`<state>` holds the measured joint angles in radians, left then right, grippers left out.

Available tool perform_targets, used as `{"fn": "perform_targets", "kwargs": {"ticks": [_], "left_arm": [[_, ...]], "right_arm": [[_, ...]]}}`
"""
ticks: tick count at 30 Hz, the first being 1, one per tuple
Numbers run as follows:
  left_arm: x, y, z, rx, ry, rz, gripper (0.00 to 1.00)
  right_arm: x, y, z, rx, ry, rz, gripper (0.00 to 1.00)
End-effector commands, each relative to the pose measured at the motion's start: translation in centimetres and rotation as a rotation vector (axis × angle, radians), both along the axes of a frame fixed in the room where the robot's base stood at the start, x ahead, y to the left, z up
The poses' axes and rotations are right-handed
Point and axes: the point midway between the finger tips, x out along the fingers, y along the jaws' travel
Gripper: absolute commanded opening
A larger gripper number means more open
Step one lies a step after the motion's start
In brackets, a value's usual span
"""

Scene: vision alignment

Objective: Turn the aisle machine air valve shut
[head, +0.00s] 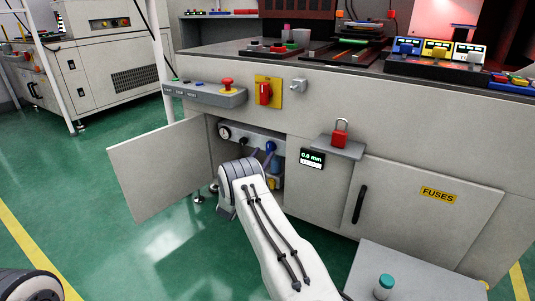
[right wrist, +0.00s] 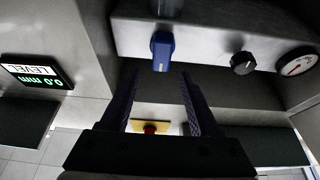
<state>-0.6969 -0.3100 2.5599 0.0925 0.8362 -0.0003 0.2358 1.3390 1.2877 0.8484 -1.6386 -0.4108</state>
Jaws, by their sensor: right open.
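The blue air valve handle (head: 270,147) sits on a grey unit inside the open cabinet of the aisle machine. In the right wrist view the blue handle (right wrist: 162,50) hangs from the grey housing, just beyond my fingertips. My right gripper (right wrist: 161,76) is open and empty. Its two dark fingers point at the handle, one on each side of its line, apart from it. My left gripper is not in view.
The cabinet door (head: 155,170) stands open at left. A black knob (right wrist: 243,63) and a gauge (right wrist: 297,64) are beside the valve. A level display (head: 312,159) reads 0.0 mm. A red padlock (head: 340,135) stands on a shelf. A FUSES door (head: 425,215) is shut.

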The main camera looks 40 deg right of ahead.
Motion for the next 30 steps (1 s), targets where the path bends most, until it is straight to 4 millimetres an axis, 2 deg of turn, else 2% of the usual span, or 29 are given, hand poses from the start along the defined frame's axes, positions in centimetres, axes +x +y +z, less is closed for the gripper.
{"fn": "perform_targets", "kwargs": {"ticks": [1, 9, 19, 20, 24, 25, 30], "left_arm": [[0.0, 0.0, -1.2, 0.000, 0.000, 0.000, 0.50], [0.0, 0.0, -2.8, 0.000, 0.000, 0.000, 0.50], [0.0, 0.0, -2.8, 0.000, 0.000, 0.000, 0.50], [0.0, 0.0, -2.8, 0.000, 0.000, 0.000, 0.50], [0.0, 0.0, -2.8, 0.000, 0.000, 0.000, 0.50], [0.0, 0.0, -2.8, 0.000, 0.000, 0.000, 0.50], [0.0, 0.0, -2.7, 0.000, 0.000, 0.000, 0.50]], "right_arm": [[0.3, -0.9, -0.1, 0.000, -0.004, -0.002, 0.62], [1.5, -3.6, 1.4, 0.000, -0.001, 0.000, 0.62], [1.7, -3.9, 1.8, 0.000, 0.001, 0.003, 0.62], [1.7, -3.9, 1.8, 0.000, 0.001, 0.003, 0.59], [1.7, -3.9, 1.8, 0.000, 0.001, 0.003, 0.05], [1.7, -3.9, 1.8, 0.000, 0.001, 0.003, 0.00], [1.7, -3.9, 1.8, 0.000, 0.005, 0.003, 0.00]]}}
